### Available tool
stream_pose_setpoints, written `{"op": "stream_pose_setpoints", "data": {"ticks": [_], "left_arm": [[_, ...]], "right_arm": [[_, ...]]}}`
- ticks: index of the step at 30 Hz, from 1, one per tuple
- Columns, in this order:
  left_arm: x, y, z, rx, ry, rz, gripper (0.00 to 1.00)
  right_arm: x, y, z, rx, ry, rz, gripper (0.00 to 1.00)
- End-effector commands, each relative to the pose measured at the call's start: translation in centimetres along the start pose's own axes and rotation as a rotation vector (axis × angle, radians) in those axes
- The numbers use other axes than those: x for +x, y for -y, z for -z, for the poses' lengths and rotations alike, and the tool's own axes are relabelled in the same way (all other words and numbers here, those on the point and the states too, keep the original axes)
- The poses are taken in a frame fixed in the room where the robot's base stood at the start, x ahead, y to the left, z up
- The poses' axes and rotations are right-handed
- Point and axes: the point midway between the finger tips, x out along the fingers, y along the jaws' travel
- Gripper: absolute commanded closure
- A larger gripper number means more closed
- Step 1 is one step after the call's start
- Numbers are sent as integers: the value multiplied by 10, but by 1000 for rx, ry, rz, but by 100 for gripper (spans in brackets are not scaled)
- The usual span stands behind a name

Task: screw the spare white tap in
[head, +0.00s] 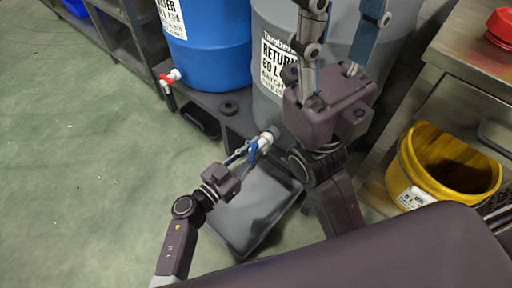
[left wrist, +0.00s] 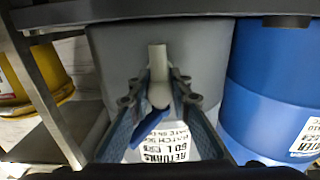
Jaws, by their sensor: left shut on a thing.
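The white tap with a blue lever (head: 265,142) is at the lower front of the grey drum (head: 268,75), labelled as returns. My left gripper (head: 245,152) is shut on this tap, which also shows between the fingers in the left wrist view (left wrist: 160,94). The tap's end reaches the drum in the picture, but I cannot tell whether it is seated in the drum's hole. My right gripper (head: 345,30) is open and empty, its fingers pointing up in front of the grey drum and running to the top picture edge.
A blue drum (head: 210,35) with a red-handled white tap (head: 172,76) stands left of the grey one. A black disc (head: 229,107) lies on the stand. A dark tray (head: 240,232) is below. A yellow bucket (head: 408,160) and steel table (head: 460,50) are at right. The left floor is clear.

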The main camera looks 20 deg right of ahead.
Motion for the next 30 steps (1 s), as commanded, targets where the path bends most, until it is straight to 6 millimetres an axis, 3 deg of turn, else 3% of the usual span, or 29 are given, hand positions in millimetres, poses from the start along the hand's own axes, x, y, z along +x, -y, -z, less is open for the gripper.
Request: {"op": "stream_pose_setpoints", "data": {"ticks": [27,28,30], "left_arm": [[4,0,0,-1,-1,-1,100],[4,0,0,-1,-1,-1,80],[4,0,0,-1,-1,-1,72]], "right_arm": [[-1,0,-1,1,11,-3,57],[-2,0,-2,1,13,-3,57],[-3,0,-2,1,18,-4,57]]}}
